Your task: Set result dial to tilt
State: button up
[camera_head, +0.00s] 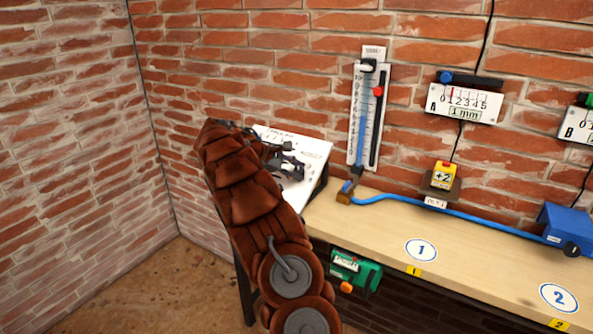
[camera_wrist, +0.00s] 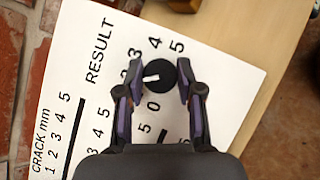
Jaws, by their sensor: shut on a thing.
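The result dial (camera_wrist: 161,75) is a round black knob with a white pointer on a white panel (camera_wrist: 235,115) marked "RESULT" and "CRACK mm". In the wrist view the pointer points left. My gripper (camera_wrist: 160,84) has one finger on each side of the knob and is shut on it. No "tilt" mark is readable; the gripper hides the panel's lower part. In the head view the panel (camera_head: 314,150) lies at the bench's left end, and my gripper (camera_head: 285,163) is over it. The dial cannot be made out there.
A tall scale with a red slider (camera_head: 378,90) is on the brick wall just right of the panel. Gauge A (camera_head: 465,103) and a yellow "+2" block (camera_head: 443,176) are farther right. A blue tube (camera_head: 440,210) crosses the bench (camera_head: 370,228). A green device (camera_head: 355,272) hangs below.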

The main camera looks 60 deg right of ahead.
jog(key=shift+m+y+p, duration=0.3)
jog(key=shift+m+y, duration=0.3)
jog(key=shift+m, duration=0.5)
jog(key=o, duration=1.1)
jog(key=shift+v, duration=3.75)
